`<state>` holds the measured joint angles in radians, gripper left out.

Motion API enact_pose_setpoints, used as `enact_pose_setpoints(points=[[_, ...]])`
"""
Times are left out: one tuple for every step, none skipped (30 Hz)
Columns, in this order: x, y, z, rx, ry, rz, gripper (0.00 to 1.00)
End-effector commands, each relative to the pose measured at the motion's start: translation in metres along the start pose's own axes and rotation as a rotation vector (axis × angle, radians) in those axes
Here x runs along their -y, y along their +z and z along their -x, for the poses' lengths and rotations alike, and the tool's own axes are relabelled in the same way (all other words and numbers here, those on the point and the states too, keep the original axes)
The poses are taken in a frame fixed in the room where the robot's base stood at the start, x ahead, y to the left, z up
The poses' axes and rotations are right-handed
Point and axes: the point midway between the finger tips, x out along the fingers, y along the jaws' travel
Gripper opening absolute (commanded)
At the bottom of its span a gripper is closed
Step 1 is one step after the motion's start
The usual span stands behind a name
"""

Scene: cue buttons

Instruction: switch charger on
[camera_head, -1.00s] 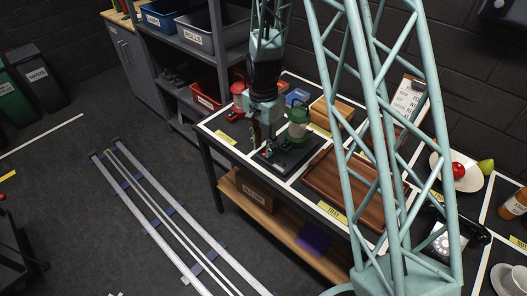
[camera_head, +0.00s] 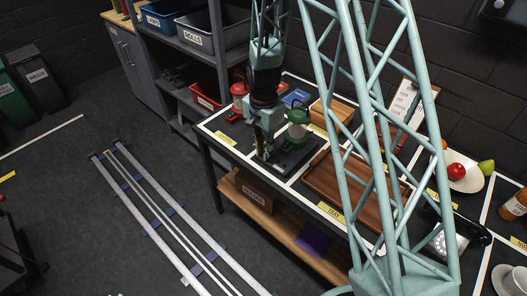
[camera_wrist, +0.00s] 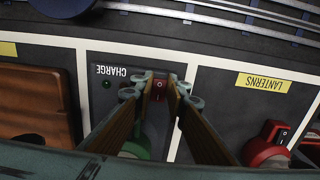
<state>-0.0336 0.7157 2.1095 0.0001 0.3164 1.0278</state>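The charger (camera_head: 296,160) is a dark flat base on the table with a green lantern (camera_head: 298,127) standing on it. In the wrist view its panel (camera_wrist: 120,110) reads CHARGE, with a small dark green indicator (camera_wrist: 107,85) and a red switch (camera_wrist: 158,88). My gripper (camera_head: 263,157) is low over the charger's near-left end. In the wrist view my gripper (camera_wrist: 161,78) has its two fingertips a small gap apart, with the red switch showing between them. I cannot tell whether the fingers touch the switch. The green lantern (camera_wrist: 136,148) is partly hidden behind a finger.
A red lantern (camera_head: 239,92) stands left of the charger; it also shows in the wrist view (camera_wrist: 268,146). A brown wooden tray (camera_head: 330,180) lies to the right. A wooden box (camera_head: 338,112) and a blue item (camera_head: 297,97) are behind. Floor rails (camera_head: 165,215) run in front.

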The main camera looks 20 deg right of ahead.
Motion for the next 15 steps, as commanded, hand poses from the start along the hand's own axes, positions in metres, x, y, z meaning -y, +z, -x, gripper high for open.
enact_pose_setpoints(points=[[0.0000,0.0000,0.0000,0.000,0.000,0.000,0.03],[0.0000,0.0000,0.0001,0.000,0.000,0.000,0.03],[0.0000,-0.0001,0.0001,0.001,0.000,0.000,0.03],[-0.0001,-0.0002,0.0002,0.002,0.000,0.000,0.03],[-0.0003,-0.0003,0.0002,0.003,0.001,-0.001,0.03],[-0.0005,-0.0004,0.0004,0.006,0.001,-0.002,0.03],[-0.0007,-0.0006,0.0005,0.009,0.002,-0.003,0.03],[-0.0010,-0.0009,0.0006,0.012,0.003,-0.002,0.03],[-0.0014,-0.0012,0.0008,0.017,0.004,-0.002,0.03],[-0.0015,-0.0013,0.0010,0.022,0.004,-0.004,0.03],[-0.0017,-0.0016,0.0011,0.027,0.005,-0.002,0.03],[-0.0018,-0.0018,0.0014,0.035,0.005,-0.004,0.03],[-0.0018,-0.0020,0.0016,0.040,0.005,-0.003,0.03],[-0.0019,-0.0022,0.0018,0.046,0.005,-0.003,0.03],[-0.0019,-0.0024,0.0019,0.055,0.006,-0.003,0.03]])
